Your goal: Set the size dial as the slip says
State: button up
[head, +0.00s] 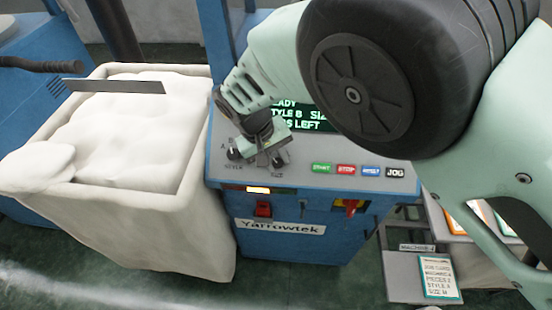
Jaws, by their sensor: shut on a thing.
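The machine's panel (330,178) has a style dial (234,155) at its left, with letters around it. My gripper (272,156) points down at the panel just right of that dial and is shut on the size dial (279,163). The fingers cover most of this dial, so its setting cannot be read.
Green, red, blue and black buttons (358,171) line the panel's front right. Below are a red switch (263,209) and a red-and-yellow knob (351,207). A large bin (160,225) of white knitted material stands close on the left.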

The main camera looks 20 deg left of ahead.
jog(key=o, duration=1)
jog(key=shift+r, duration=0.1)
jog(key=b+v, duration=0.4)
jog(key=v, duration=1.3)
jog(key=shift+r, duration=0.15)
jog(key=s+d+r+g+y, duration=0.1)
jog(key=d+y, duration=0.1)
jog(key=d, duration=0.6)
jog(key=s+d+r+g+y, duration=0.1)
jog(key=s+d+r+g, duration=0.1)
jog(key=d, duration=0.7)
jog(key=s+d+f, duration=0.2)
jog(key=s+d, duration=0.4)
jog(key=d, duration=0.2)
jog(key=s+d+f+t+y, duration=0.1)
jog(key=s+d+f, duration=0.1)
jog(key=s+d, duration=0.4)
jog(key=d, duration=0.2)
jog(key=shift+d, duration=0.35)
